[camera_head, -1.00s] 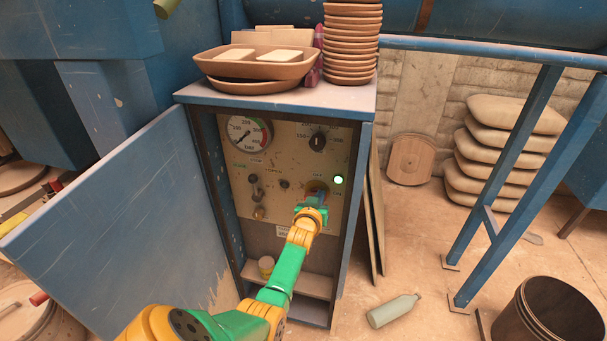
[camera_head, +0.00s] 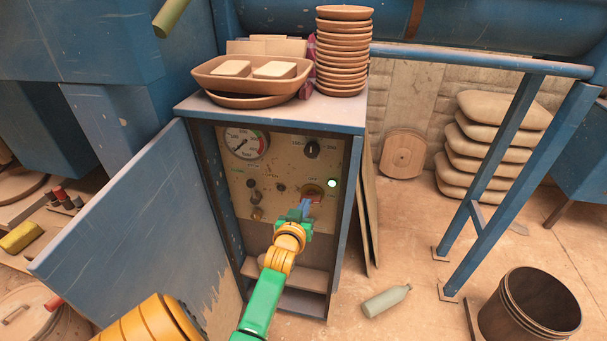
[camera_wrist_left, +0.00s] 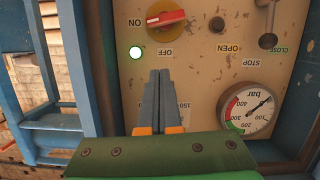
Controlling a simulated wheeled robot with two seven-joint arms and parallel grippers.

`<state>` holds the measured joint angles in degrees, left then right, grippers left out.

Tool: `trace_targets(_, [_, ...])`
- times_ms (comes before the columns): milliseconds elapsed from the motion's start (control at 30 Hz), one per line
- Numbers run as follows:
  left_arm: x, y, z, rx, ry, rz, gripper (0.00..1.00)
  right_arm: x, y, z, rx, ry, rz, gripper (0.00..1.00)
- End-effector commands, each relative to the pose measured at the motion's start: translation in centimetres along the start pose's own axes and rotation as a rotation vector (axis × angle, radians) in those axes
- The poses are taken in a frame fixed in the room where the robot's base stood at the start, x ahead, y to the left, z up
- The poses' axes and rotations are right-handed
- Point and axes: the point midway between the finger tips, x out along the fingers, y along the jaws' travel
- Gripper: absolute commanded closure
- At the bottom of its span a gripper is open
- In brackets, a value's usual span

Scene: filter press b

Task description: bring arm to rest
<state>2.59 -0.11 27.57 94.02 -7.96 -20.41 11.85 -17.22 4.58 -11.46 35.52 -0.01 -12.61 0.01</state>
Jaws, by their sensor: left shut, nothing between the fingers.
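My left gripper (camera_head: 302,209) is in front of the open cabinet's control panel (camera_head: 267,214), below the red switch (camera_head: 312,193). In the left wrist view its two fingers (camera_wrist_left: 160,76) are shut together with nothing between them. That view shows the panel upside down. The red switch (camera_wrist_left: 166,18) lies level there, one end towards the ON label, and looks apart from the fingertips. My right gripper is in neither view.
The cabinet's blue door (camera_head: 135,231) stands open on the left. Stacked clay dishes (camera_head: 342,52) and a tray (camera_head: 250,82) sit on top. A blue railing (camera_head: 490,155), a bottle (camera_head: 386,301) and a bucket (camera_head: 530,306) are on the right.

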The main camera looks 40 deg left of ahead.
Motion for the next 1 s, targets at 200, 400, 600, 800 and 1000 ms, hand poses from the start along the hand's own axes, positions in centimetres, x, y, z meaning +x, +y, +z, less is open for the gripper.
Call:
trace_targets(200, [-1.0,0.0,0.0,0.000,0.001,0.000,1.00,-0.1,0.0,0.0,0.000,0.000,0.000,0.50])
trace_targets(400, [-0.9,0.0,0.0,0.000,0.001,0.000,1.00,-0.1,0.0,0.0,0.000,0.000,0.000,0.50])
trace_targets(600, [-0.9,0.1,0.4,0.004,-0.009,0.004,1.00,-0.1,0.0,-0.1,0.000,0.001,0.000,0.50])
trace_targets(800, [-3.1,3.7,13.8,0.142,-0.304,0.134,1.00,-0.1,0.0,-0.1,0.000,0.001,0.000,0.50])
trace_targets(1000, [-14.2,3.4,32.2,0.385,-0.742,0.305,1.00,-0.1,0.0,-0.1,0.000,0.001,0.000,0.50])
